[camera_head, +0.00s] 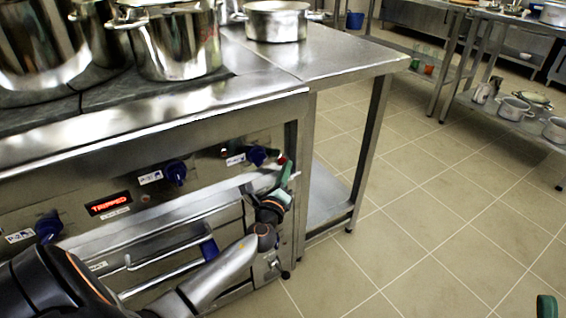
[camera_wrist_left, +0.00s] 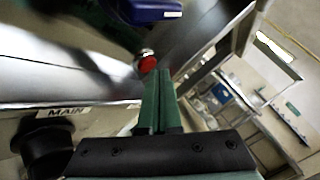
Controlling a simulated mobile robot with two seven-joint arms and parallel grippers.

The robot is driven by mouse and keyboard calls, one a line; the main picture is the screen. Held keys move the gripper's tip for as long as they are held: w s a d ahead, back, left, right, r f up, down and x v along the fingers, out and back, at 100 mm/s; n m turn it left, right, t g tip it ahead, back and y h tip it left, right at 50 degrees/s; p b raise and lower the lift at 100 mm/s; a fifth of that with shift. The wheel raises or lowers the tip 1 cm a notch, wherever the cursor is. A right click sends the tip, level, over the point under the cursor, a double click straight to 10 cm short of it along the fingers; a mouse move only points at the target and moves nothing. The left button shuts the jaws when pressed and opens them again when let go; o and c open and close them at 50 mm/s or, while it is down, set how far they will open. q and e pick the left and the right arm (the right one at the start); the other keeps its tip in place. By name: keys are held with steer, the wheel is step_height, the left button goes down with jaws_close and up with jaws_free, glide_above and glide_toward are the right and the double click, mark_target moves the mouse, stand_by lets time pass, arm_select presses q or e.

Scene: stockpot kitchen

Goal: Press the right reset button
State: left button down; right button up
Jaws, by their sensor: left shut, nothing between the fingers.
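The red button (camera_head: 282,159) is at the right end of the stove's front panel, partly hidden by my gripper. In the left wrist view the round red button (camera_wrist_left: 147,64) with its metal collar shows just beyond my fingertips. My left gripper (camera_head: 286,172) has green fingers, is shut and empty, and points at the panel beside the button. In the left wrist view the closed fingertips (camera_wrist_left: 161,76) lie very near the button; I cannot tell whether they touch it. A small piece of what looks like my right gripper (camera_head: 546,306) shows at the lower right edge.
A lit red display (camera_head: 109,204) on the panel reads TRIPPED. Blue knobs (camera_head: 176,173) and (camera_head: 257,155) stick out along the panel, the latter just left of my gripper. The tiled floor (camera_head: 420,220) on the right is clear.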

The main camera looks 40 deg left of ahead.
arm_select(q)
steer(key=shift+w+a, duration=0.2)
steer(key=shift+a, duration=0.25)
stand_by(0.9)
steer(key=shift+s+d, duration=0.35)
steer(key=shift+d, duration=0.45)
steer(key=d, duration=0.1)
steer(key=s+d, duration=0.1)
steer(key=d, duration=0.1)
steer(key=s+d, duration=0.1)
steer(key=shift+d, duration=0.3)
stand_by(0.7)
